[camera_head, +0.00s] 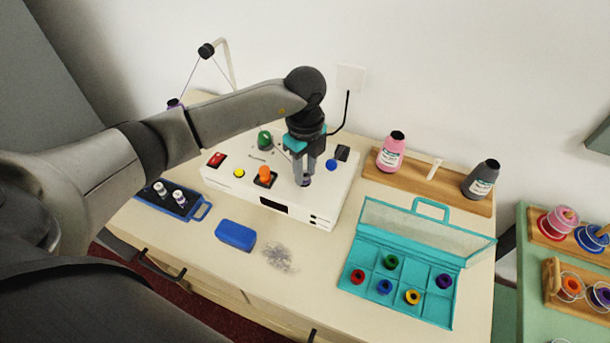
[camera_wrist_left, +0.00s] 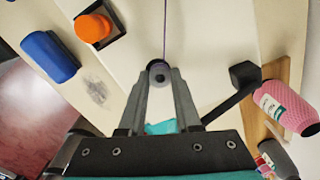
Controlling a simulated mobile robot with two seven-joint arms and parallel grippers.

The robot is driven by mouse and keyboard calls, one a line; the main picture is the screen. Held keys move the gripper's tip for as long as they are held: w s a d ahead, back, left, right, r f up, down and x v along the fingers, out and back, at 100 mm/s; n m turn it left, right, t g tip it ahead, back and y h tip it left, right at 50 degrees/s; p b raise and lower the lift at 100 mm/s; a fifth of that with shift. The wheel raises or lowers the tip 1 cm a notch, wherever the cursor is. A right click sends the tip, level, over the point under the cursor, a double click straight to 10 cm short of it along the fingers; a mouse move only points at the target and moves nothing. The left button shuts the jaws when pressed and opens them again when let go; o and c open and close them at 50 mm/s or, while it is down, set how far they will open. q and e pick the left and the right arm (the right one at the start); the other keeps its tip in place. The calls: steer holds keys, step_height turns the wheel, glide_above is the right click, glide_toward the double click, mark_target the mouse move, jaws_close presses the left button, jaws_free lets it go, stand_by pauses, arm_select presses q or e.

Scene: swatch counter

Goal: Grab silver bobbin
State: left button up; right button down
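The silver bobbin (camera_wrist_left: 158,70) shows in the left wrist view as a small grey disc with a dark centre. A thin purple thread runs up from it. In the head view a little of it shows, dark purple, at my left fingertips (camera_head: 305,181), on top of the white machine (camera_head: 336,200). My left gripper (camera_wrist_left: 159,82) points down, with one fingertip on each side of the bobbin and no clear gap between. It looks shut on it. The bobbin's lower part is hidden. My right gripper is not in view.
An orange knob (camera_head: 265,176) and a blue button (camera_head: 331,165) flank the gripper. A teal case (camera_head: 372,249) of coloured bobbins stands open at front right. A blue block (camera_head: 235,235) lies in front.

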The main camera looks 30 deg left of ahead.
arm_select(q)
jaws_close()
